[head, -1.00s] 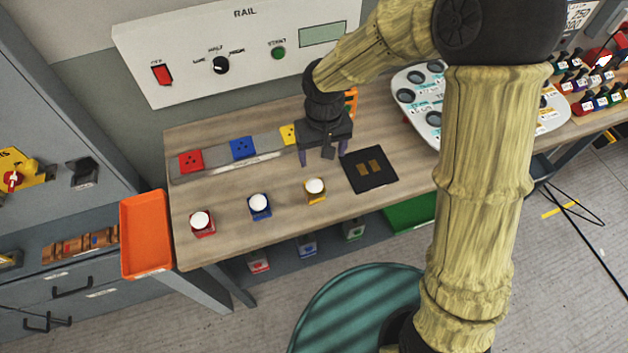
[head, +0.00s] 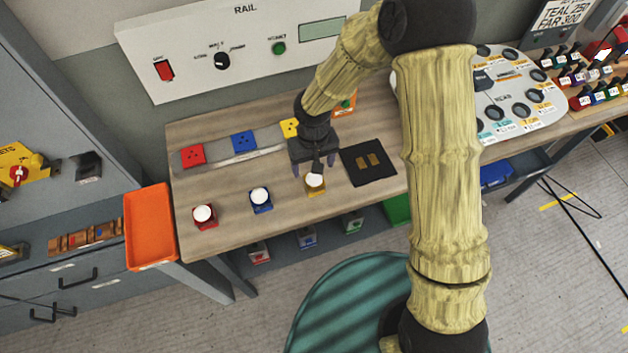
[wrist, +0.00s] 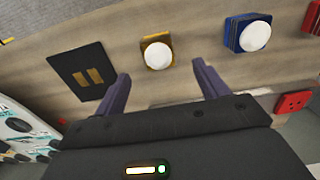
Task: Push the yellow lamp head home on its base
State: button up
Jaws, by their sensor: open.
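The yellow lamp head (head: 315,184), a yellow block with a white dome, stands on the wooden bench. In the wrist view the yellow lamp head (wrist: 158,52) lies ahead of the gap between my fingers. My gripper (head: 314,172) is open and empty, just behind and above the lamp head in the head view; the wrist view also shows its two spread fingers (wrist: 160,78). A red base (head: 193,155) and a blue base (head: 244,141) sit along the same rail.
A blue lamp (head: 260,199) and a red lamp (head: 204,216) stand left of the yellow one. A black pad (head: 366,163) lies to its right. An orange tray (head: 149,226) is at the bench's left end. The RAIL panel (head: 240,50) stands behind the bench.

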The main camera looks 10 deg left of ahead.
aim_at(314, 177)
jog(key=shift+f+p, duration=0.4)
jog(key=shift+f, duration=1.9)
jog(key=shift+w+f+p, duration=0.15)
jog(key=shift+f+p, duration=0.5)
jog(key=shift+f, duration=0.65)
jog(key=shift+w+f+p, duration=0.15)
jog(key=shift+f+p, duration=0.5)
jog(key=shift+f, duration=0.6)
jog(key=c, duration=1)
